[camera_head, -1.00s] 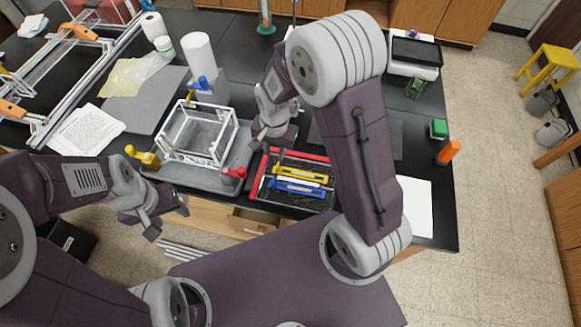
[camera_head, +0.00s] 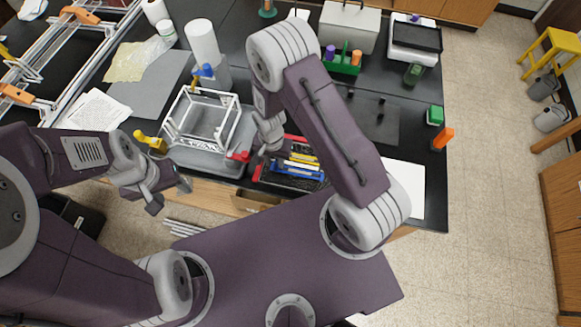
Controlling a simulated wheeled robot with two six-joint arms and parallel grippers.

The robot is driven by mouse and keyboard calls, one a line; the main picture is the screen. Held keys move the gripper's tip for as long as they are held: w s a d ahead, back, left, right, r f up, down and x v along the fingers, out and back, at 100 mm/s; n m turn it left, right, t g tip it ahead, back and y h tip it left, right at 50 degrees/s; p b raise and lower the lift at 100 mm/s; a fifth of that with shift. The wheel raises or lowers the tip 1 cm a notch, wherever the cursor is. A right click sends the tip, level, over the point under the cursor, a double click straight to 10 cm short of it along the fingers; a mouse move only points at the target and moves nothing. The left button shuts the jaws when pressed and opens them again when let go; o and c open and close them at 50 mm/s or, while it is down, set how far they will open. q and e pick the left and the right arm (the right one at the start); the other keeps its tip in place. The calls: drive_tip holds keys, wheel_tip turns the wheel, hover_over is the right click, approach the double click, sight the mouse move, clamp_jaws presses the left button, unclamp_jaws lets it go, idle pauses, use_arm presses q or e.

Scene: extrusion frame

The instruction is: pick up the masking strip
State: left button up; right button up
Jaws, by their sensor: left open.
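Coloured strips lie in a dark tray at the table's front edge: a yellow strip (camera_head: 304,158) and a blue strip (camera_head: 292,170) are clearest. I cannot tell which piece is the masking strip. The left part of the tray is partly hidden by my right arm. My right gripper (camera_head: 264,151) points down at the tray's left end, beside the red clamp; its fingers are too small and covered to tell their state. My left gripper (camera_head: 168,196) is open and empty, in front of the table edge, left of the tray.
A white extrusion frame (camera_head: 203,118) stands on a grey tray, with a yellow clamp (camera_head: 150,141) and a red clamp (camera_head: 240,157) at its front corners. A grey mat (camera_head: 371,119) lies behind my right arm. White paper (camera_head: 403,187) lies at the right.

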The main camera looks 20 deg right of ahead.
drive_tip(key=shift+w+f, duration=0.1)
drive_tip(key=shift+f, duration=0.3)
clamp_jaws()
drive_tip(key=shift+r, duration=0.1)
drive_tip(key=shift+r+b, duration=0.3)
drive_tip(key=shift+r, duration=0.2)
wheel_tip(320, 180, up, 3)
drive_tip(key=shift+w+f+b, duration=0.1)
drive_tip(key=shift+b, duration=0.35)
drive_tip(key=s+d+r+b, duration=0.1)
drive_tip(key=s+d+r, duration=0.6)
drive_tip(key=s+d, duration=0.1)
drive_tip(key=shift+s+b, duration=0.35)
drive_tip(key=shift+s, duration=0.05)
